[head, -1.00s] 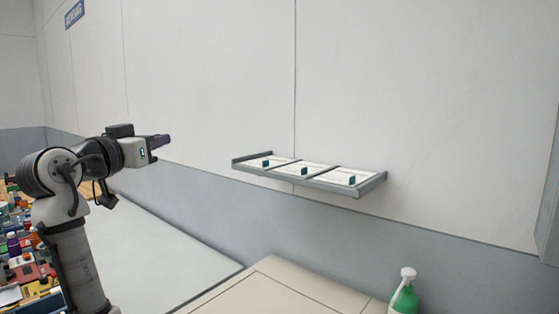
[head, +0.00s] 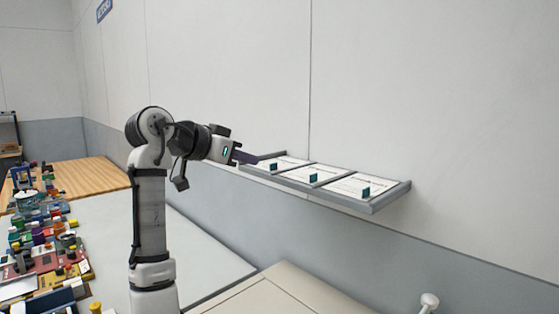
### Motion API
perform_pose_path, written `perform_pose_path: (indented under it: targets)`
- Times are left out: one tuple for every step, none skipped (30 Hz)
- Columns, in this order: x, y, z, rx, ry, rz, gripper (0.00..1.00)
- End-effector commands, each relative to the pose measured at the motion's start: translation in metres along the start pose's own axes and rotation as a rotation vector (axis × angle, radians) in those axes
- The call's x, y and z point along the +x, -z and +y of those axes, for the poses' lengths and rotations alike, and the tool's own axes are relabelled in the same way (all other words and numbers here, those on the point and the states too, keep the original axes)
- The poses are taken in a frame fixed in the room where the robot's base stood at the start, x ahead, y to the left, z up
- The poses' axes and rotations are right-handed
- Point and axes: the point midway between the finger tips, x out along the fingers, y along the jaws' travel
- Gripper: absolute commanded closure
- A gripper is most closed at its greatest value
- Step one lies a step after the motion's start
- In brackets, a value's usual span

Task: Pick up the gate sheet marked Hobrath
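Three white sheets lie side by side on a grey wall shelf (head: 392,198), each in its own section with a small dark teal block at its front edge. They are the left sheet (head: 284,163), the middle sheet (head: 318,173) and the right sheet (head: 350,186). Their print is too small to read, so I cannot tell which is marked Hobrath. My gripper (head: 250,158) is at the shelf's left end, beside the left sheet. Its dark fingers are seen edge-on, and whether they are open or shut does not show. I see no sheet in them.
A pale bench top (head: 215,245) lies below, and a beige surface (head: 285,290) stands under the shelf. Many small coloured items (head: 45,240) crowd the left side near a wooden table top (head: 90,185). A white pump top (head: 429,300) shows at the lower right.

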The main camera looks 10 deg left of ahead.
Motion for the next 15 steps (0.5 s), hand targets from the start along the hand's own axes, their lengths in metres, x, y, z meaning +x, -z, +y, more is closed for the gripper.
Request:
perform_pose_path:
  targets:
    - [0.005, 0.001, 0.0, 0.0, -0.001, -0.001, 0.91]
    - [0.008, 0.001, 0.0, 0.0, 0.0, -0.001, 0.91]
    - [0.01, 0.001, 0.0, 0.0, 0.001, -0.001, 0.91]
    - [0.012, 0.001, 0.0, 0.0, 0.001, 0.0, 0.91]
    - [0.013, 0.001, 0.0, 0.0, 0.001, 0.0, 0.91]
    - [0.016, 0.001, 0.0, 0.0, 0.001, 0.0, 0.91]
    - [0.018, 0.002, 0.0, 0.0, 0.001, -0.001, 0.91]
    - [0.022, 0.003, 0.0, 0.0, 0.001, -0.002, 0.91]
    - [0.028, 0.004, 0.001, 0.0, 0.0, -0.002, 0.91]
    - [0.032, 0.005, 0.001, 0.0, 0.001, -0.001, 0.91]
    - [0.036, 0.005, 0.001, -0.001, 0.0, -0.002, 0.91]
    - [0.042, 0.006, 0.002, 0.0, 0.0, -0.002, 0.91]
    - [0.047, 0.005, 0.002, -0.001, 0.0, -0.001, 0.91]
    - [0.051, 0.004, 0.002, -0.001, 0.0, -0.001, 0.91]
    - [0.056, 0.004, 0.001, -0.001, 0.0, -0.001, 0.91]
